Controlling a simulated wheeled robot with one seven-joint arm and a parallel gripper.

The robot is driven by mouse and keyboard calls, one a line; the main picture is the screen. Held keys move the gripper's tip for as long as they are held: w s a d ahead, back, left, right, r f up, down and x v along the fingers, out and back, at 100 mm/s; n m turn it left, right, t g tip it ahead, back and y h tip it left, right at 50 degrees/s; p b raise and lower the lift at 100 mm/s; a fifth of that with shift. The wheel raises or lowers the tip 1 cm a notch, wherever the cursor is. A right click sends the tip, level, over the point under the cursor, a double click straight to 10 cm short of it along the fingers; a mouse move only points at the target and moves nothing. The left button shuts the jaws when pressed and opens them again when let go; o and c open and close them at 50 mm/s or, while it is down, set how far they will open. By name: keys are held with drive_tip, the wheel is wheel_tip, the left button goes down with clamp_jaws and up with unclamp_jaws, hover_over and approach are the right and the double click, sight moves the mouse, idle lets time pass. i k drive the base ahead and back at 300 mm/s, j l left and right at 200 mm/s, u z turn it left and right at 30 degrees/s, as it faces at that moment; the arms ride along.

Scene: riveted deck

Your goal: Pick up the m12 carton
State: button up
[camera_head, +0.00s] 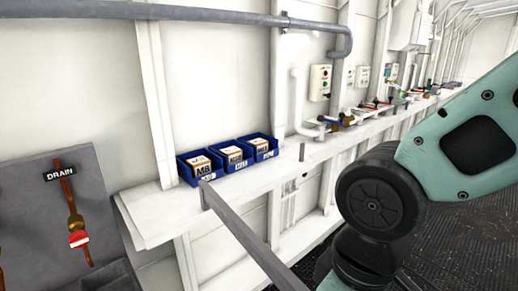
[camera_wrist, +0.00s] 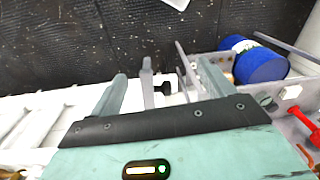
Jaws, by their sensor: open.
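Three cartons with white and tan faces stand in blue bins on the white ledge in the head view. The left carton (camera_head: 203,169) reads M8. The lettering on the middle carton (camera_head: 235,156) and the right carton (camera_head: 260,145) is too small to read surely, so I cannot tell which is the m12 carton. My gripper (camera_wrist: 160,84) is open and empty in the wrist view, with its two fingers apart. No carton shows in the wrist view. The gripper itself is out of the head view.
A grey rail (camera_head: 246,238) juts out in front of the bins. A grey panel with a DRAIN sign (camera_head: 60,172) stands at left. Valves and switch boxes line the wall at right. In the wrist view, a blue cylinder (camera_wrist: 261,66) and red-handled valve (camera_wrist: 303,117) are near the right finger.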

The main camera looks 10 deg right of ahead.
sight(262, 145)
drive_tip(key=i+l+u, duration=0.1)
drive_tip(key=i+j+z, duration=0.1)
drive_tip(key=i+j, duration=0.2)
drive_tip(key=i, duration=0.15)
drive_tip(key=i+j+z, duration=0.1)
drive_tip(key=i+j, duration=0.2)
drive_tip(key=i, duration=0.15)
